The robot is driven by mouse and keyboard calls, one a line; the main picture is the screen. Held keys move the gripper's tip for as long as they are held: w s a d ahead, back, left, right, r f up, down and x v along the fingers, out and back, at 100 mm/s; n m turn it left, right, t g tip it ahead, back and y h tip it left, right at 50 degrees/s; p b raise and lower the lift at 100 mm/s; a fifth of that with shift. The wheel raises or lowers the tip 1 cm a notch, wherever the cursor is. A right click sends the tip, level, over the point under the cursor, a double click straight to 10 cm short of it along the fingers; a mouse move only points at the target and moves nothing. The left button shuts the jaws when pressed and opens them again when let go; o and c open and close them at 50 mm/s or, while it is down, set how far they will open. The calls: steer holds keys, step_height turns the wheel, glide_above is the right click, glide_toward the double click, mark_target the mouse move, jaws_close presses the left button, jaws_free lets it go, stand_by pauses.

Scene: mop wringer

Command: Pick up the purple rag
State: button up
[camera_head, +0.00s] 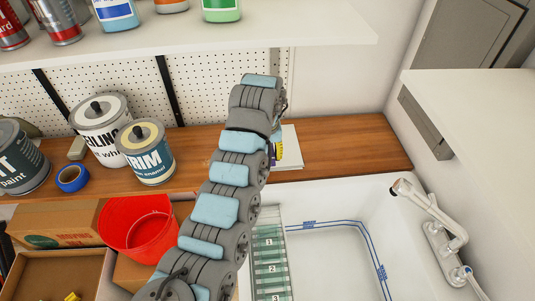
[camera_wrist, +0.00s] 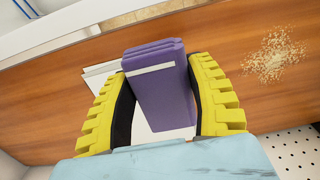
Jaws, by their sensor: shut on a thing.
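The purple rag (camera_wrist: 165,102) is a folded, block-like stack with a pale band across it. In the wrist view it stands between the two yellow ribbed fingers of my gripper (camera_wrist: 163,72), which are shut on it from both sides. A flat white item (camera_wrist: 101,74) lies on the wooden counter (camera_wrist: 55,105) behind and under the rag. I cannot tell whether the rag still touches it. In the head view my arm hides most of the gripper and rag, beside the white item (camera_head: 291,148).
Paint cans (camera_head: 99,128), a blue tape roll (camera_head: 72,178) and a tan crumb pile (camera_wrist: 277,56) are on the counter. A red bucket (camera_head: 138,228), a white sink (camera_head: 335,205) with a faucet (camera_head: 435,212) and a shelf of bottles (camera_head: 300,25) surround my arm.

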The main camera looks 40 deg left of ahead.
steer(key=shift+s+d+r+p, duration=0.2)
steer(key=shift+s+r, duration=0.3)
steer(key=shift+r, duration=0.15)
steer(key=shift+s+d+r+p, duration=0.15)
steer(key=shift+s+r+p, duration=0.05)
steer(key=shift+s+r, duration=0.35)
steer(key=s+d+r+p, duration=0.4)
steer(key=s+p, duration=0.3)
steer(key=p, duration=0.7)
steer(key=shift+s+d+p, duration=0.2)
steer(key=shift+s+p, duration=0.2)
